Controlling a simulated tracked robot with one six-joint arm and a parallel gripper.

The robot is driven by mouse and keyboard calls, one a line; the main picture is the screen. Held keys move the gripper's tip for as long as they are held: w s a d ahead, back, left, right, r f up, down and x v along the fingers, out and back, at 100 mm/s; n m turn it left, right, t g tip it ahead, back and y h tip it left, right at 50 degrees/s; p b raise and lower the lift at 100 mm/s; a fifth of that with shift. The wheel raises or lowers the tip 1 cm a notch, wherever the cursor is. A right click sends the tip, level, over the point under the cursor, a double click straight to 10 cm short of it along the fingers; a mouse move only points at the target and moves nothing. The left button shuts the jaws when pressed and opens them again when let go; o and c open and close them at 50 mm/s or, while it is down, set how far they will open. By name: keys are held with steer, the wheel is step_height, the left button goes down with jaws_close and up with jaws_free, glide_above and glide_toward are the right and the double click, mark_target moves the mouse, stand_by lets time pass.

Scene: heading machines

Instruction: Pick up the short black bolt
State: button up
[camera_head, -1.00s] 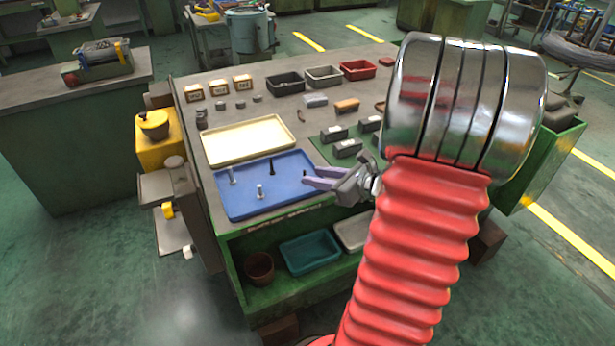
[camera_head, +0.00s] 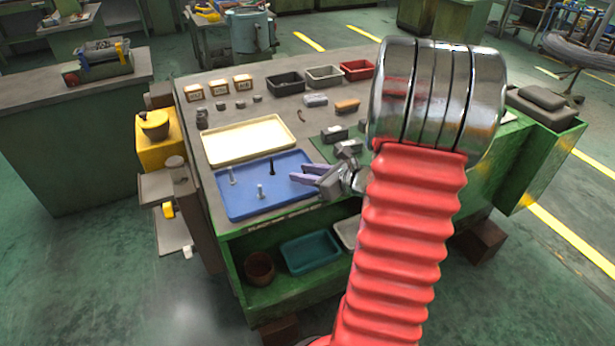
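The blue tray (camera_head: 240,207) lies on the near side of the bench top. A black bolt (camera_head: 271,167) stands upright in it towards the back. Two silver bolts stand there too, one at the left (camera_head: 232,176) and one nearer the front (camera_head: 261,192). My gripper (camera_head: 298,172) is over the right part of the tray, its two pale purple fingers pointing left and apart. The short black bolt cannot be made out now; the fingers cover the spot where a small dark thing showed before. I cannot tell whether it is between them.
A cream tray (camera_head: 215,158) lies behind the blue tray. Grey blocks (camera_head: 334,134) stand on a green mat to the right. Black (camera_head: 286,86), grey (camera_head: 325,78) and red (camera_head: 358,70) bins line the back. A teal tray (camera_head: 310,254) sits on the shelf below.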

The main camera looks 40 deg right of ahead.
steer(key=shift+c, duration=0.5)
jaws_close()
